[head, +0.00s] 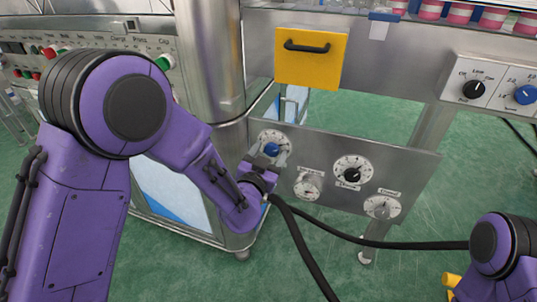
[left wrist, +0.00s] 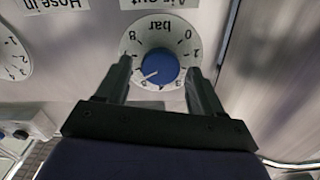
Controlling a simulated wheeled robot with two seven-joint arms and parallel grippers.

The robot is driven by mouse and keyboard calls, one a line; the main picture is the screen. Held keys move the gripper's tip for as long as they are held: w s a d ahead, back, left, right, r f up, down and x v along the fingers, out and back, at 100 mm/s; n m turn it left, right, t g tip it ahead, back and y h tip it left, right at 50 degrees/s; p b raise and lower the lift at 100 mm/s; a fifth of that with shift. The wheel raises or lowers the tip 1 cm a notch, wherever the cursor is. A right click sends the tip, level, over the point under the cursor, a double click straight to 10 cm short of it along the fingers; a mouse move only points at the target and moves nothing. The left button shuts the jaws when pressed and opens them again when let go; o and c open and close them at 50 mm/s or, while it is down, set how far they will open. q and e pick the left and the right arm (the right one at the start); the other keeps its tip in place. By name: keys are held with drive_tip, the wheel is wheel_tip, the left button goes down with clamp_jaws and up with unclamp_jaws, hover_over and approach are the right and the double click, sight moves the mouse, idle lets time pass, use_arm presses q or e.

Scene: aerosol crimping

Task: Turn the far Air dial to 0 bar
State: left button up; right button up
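The Air dial with a blue knob (head: 271,150) sits at the upper left of the low grey panel, partly hidden by my left gripper (head: 268,162). In the left wrist view the dial face (left wrist: 160,28) is upside down, with a bar scale and an "Air out" label. A pale pointer mark on its blue knob (left wrist: 160,67) points to the lower left of the picture, away from the 0 at the upper right. My left gripper's fingers stand on either side of the knob, with a visible gap to each side. My right gripper is out of view.
The panel (head: 330,140) also holds a black-knob dial (head: 352,172) and two gauges, (head: 307,187) and (head: 382,206). A steel column (head: 210,60) stands left of the panel. A yellow drawer front (head: 310,60) is above. A black hose (head: 400,244) runs below.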

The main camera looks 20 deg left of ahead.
use_arm(q)
drive_tip(key=c, duration=0.9)
drive_tip(key=shift+o, duration=0.2)
